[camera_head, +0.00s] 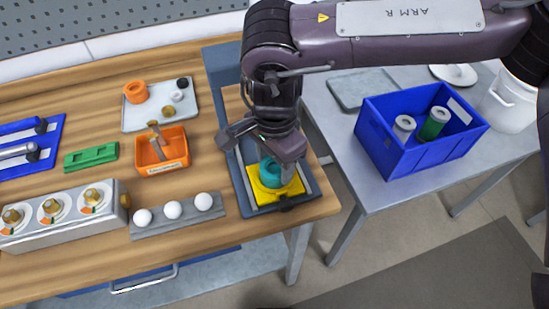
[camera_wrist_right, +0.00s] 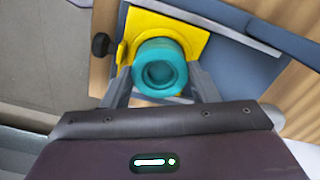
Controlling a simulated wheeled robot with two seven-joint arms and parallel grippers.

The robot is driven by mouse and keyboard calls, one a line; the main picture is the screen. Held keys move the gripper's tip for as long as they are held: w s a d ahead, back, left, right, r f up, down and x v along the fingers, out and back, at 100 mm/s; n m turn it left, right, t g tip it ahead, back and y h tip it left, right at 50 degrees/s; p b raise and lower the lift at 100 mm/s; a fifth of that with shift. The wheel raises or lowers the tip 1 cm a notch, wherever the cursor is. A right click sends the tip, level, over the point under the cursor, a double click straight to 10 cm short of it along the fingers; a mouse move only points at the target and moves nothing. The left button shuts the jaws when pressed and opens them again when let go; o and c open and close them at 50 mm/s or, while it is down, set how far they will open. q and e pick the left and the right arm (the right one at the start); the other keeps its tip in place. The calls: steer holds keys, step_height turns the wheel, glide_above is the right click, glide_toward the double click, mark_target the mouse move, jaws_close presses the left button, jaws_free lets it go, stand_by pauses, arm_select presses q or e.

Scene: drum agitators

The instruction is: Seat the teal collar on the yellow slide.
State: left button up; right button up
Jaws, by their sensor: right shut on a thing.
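The teal collar (camera_head: 271,174) is between the fingers of my right gripper (camera_head: 279,170), low over the yellow slide (camera_head: 268,194). In the right wrist view the teal collar (camera_wrist_right: 159,69) is a ring with a round hollow, and my right gripper (camera_wrist_right: 160,88) is shut on its sides. The yellow slide (camera_wrist_right: 188,38) lies directly behind the collar there, with a raised yellow curved part beside the collar. I cannot tell whether the collar touches the slide. My left gripper is not in view.
The slide sits in a grey-blue frame (camera_head: 247,209) at the table's right edge, with a dark knob (camera_wrist_right: 101,45) beside it. Left are a bar with white balls (camera_head: 173,210) and an orange bin (camera_head: 176,158). A blue crate (camera_head: 372,143) stands on the grey side table.

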stand_by(0.3)
steer(key=o, duration=1.2)
step_height(320, 180, up, 8)
steer(key=shift+f+b, duration=0.1)
steer(key=shift+b, duration=0.2)
